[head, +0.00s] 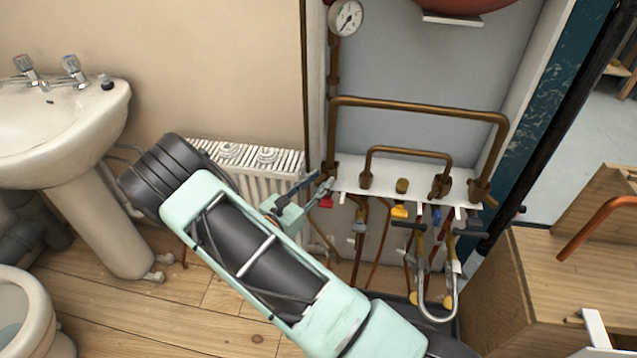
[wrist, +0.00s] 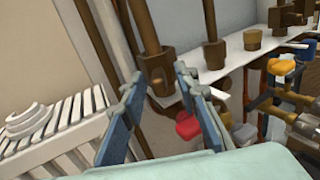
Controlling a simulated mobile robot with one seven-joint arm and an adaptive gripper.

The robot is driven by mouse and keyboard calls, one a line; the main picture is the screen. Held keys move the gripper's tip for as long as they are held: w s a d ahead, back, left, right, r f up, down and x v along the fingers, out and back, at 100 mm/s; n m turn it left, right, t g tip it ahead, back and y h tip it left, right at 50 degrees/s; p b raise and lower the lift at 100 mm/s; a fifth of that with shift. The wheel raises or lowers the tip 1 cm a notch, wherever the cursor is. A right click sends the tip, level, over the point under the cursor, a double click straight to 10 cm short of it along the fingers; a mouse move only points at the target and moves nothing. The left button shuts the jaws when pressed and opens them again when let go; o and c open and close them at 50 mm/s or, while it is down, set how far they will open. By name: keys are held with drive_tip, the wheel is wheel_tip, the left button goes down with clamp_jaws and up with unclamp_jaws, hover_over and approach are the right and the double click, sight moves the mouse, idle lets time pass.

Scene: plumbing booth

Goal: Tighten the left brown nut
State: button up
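The left brown nut (wrist: 157,70) sits at the foot of the leftmost brown pipe, at the left end of the white shelf. In the head view the nut (head: 330,168) is small and close beside my fingertips. My gripper (wrist: 157,84) is open, its two blue fingers apart with nothing held between them. In the wrist view the nut appears between and just beyond the fingertips; whether a finger touches it I cannot tell. My gripper (head: 319,187) reaches it from the lower left in the head view.
A red valve handle (wrist: 188,125) is close beside the right finger, below the white shelf (wrist: 225,66). More brown fittings and a yellow handle (head: 399,211) are to the right. A white radiator (head: 245,157) stands at the left. A pressure gauge (head: 346,18) is above.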

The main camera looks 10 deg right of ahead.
clamp_jaws()
drive_tip(key=shift+r, duration=0.1)
idle(0.3)
drive_tip(key=shift+w+a+r+m+g+h+b, duration=0.1)
drive_tip(key=shift+w+m+g+h+b, duration=0.2)
drive_tip(key=shift+m+g+h, duration=0.2)
drive_tip(key=shift+w+a+m+g+h+b, duration=0.15)
drive_tip(key=shift+m+g+h+b, duration=0.1)
drive_tip(key=shift+m+g+h, duration=0.25)
drive_tip(key=shift+d, duration=0.1)
